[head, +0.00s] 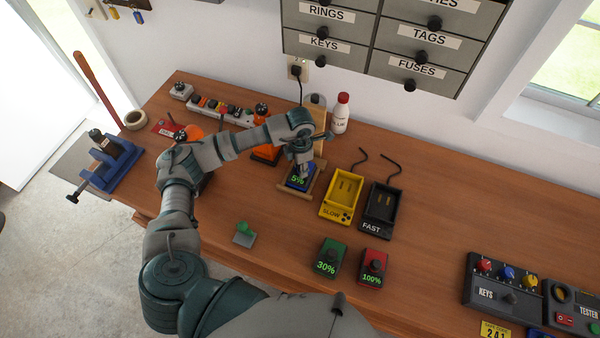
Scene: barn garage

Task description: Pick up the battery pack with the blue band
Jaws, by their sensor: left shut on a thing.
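The battery pack with the blue band (298,181) shows "5%" in green on its dark face. It sits at a small wooden stand (313,187) in the middle of the bench; I cannot tell whether it is lifted clear. My left gripper (302,168) comes down from above and is shut on this pack, hiding its upper part. A green pack marked "30%" (326,264) and a red pack marked "100%" (373,272) lie nearer the front edge. My right gripper is not in view.
A yellow SLOW charger (342,199) and a black FAST charger (380,212) stand empty just right of the gripper. A white bottle (340,115) stands behind. A blue vise (110,160) is far left; control boxes (497,285) are at right.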

